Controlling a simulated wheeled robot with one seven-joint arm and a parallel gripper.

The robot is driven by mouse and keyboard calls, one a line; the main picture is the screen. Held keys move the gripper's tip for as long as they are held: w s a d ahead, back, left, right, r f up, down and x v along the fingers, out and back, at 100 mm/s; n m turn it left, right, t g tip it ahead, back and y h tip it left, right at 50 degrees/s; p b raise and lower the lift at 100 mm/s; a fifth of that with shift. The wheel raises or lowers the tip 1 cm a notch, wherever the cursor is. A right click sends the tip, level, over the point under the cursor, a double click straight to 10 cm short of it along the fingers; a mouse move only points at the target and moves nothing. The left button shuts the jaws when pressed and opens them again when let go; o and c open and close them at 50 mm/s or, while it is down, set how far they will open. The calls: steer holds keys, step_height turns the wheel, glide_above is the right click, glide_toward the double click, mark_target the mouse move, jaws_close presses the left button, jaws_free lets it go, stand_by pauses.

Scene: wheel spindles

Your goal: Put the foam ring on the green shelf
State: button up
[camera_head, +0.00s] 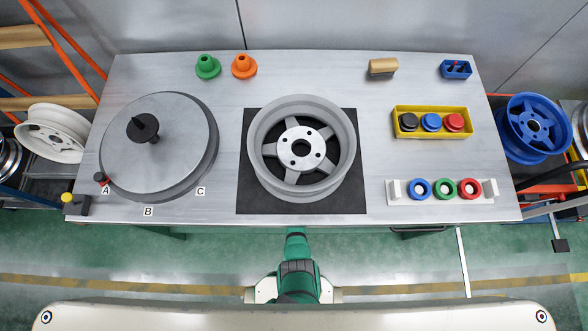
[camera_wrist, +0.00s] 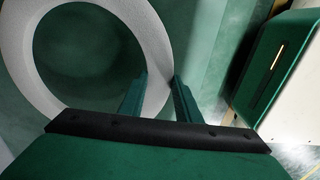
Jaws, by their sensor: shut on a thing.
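The foam ring (camera_wrist: 150,45) is a pale, thick ring with a round opening, filling the upper left of the wrist view. My gripper (camera_wrist: 161,76) is shut on the ring's near right rim, with one green finger on the inner side and one on the outer side. The ring is held over the green floor, which shows through its opening. In the head view my green arm reaches down in front of the table, and my fingers are hidden there. I cannot make out a green shelf in either view.
Racks with wheels stand left and right. The floor before the table is partly clear.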

steer(key=shift+w+d+f, duration=0.1)
steer(key=shift+d+f, duration=0.2)
steer(key=shift+f, duration=1.45)
steer(key=shift+a, duration=0.15)
steer(key=shift+f, duration=0.1)
steer(key=o, duration=1.1)
steer(key=shift+o, duration=0.2)
step_height(320, 180, up, 12)
